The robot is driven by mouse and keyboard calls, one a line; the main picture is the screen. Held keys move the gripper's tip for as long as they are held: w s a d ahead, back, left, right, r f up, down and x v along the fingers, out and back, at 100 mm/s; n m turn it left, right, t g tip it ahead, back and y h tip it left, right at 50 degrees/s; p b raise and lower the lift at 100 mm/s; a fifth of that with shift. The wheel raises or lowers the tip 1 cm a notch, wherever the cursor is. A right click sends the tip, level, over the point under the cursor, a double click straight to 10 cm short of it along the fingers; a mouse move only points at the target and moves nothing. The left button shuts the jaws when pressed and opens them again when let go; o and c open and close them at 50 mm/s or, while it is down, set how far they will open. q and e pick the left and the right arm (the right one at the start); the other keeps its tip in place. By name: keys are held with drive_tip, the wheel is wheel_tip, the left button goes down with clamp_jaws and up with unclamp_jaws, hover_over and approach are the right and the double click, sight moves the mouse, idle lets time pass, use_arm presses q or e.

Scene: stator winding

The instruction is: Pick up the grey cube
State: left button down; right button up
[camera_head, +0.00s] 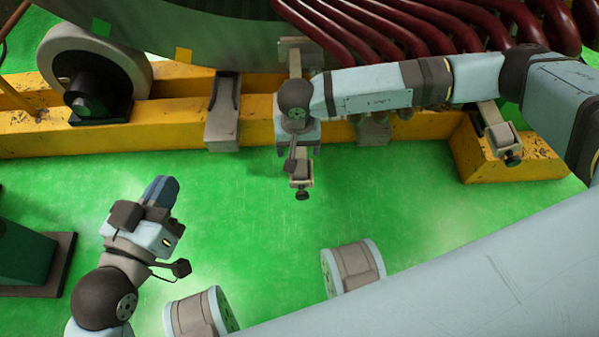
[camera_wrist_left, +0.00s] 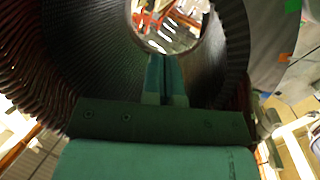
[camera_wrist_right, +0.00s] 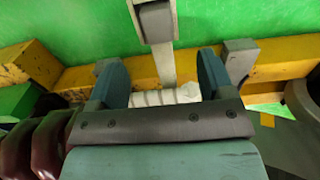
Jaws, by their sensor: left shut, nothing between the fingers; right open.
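A small grey block (camera_head: 301,171), the closest match to a grey cube, sits at the near end of a pale bar under my right wrist. In the right wrist view the grey block (camera_wrist_right: 156,22) is at the top, beyond the fingertips. My right gripper (camera_wrist_right: 158,82) is open, with the pale bar and a whitish ridged piece showing between its fingers; I cannot tell their depth.
A similar grey block (camera_head: 502,133) is on another bar at right. Yellow beams (camera_head: 180,118) cross below the large stator (camera_head: 230,35) with dark red coils (camera_head: 440,25).

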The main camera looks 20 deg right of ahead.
sight(299, 166)
wheel_tip(299, 166, down, 4)
drive_tip(key=shift+r+b, duration=0.15)
drive_tip(key=shift+b, duration=0.3)
drive_tip(key=f+b, duration=0.2)
drive_tip(key=f, duration=0.1)
drive_tip(key=f+b, duration=0.1)
drive_tip(key=f, duration=0.1)
drive_tip(key=shift+w+d+f, duration=0.1)
drive_tip(key=shift+d+f, duration=0.15)
use_arm(q)
drive_tip(key=w+m, duration=0.1)
drive_tip(key=w+a+m+t, duration=0.1)
drive_tip(key=shift+a+f+m, duration=0.1)
drive_tip(key=shift+m, duration=0.2)
use_arm(e)
drive_tip(key=c, duration=1)
